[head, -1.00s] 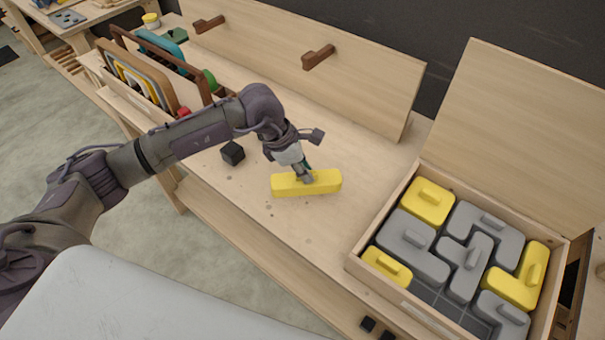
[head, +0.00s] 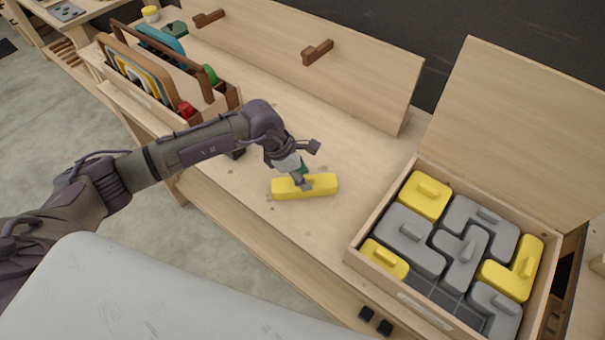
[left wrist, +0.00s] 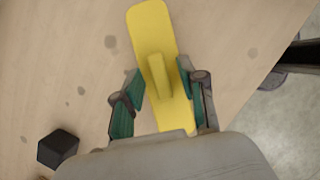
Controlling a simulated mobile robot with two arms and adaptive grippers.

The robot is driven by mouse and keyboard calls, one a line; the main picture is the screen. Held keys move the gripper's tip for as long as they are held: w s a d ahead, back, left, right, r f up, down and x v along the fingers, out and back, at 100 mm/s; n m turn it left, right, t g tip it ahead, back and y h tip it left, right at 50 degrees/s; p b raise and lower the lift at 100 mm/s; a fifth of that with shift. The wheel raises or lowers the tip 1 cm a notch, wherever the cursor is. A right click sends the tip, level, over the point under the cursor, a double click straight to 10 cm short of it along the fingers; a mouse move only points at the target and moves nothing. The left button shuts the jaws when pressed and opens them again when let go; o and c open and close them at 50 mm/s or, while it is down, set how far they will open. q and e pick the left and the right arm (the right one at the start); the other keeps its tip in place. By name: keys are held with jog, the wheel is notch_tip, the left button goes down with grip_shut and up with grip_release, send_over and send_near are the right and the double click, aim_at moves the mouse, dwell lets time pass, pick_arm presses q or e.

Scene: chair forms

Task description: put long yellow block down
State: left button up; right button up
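The long yellow block (head: 318,187) appears to lie flat on the wooden bench top, near its front edge. In the left wrist view the yellow block (left wrist: 150,30) runs up the picture, with a raised handle (left wrist: 160,76) along its middle. My left gripper (head: 304,182) is over the block. In the left wrist view its green-padded fingers (left wrist: 162,88) stand apart on either side of the handle, with gaps showing between them and it. The block's lower end is partly hidden by the gripper. My right gripper is not in view.
An open wooden box (head: 356,250) with grey and yellow shaped blocks stands at right. A wooden rack (head: 232,97) of coloured panels is at back left. A black cube (left wrist: 58,148) lies near my gripper. Bare bench top (head: 360,150) lies behind the block.

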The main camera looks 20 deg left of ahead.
pick_arm(q)
jog(key=shift+r, duration=0.15)
jog(key=shift+a+r, duration=0.15)
jog(key=b+v, duration=0.4)
jog(key=v, duration=0.7)
jog(key=shift+r, duration=0.25)
jog(key=shift+s+a, duration=0.1)
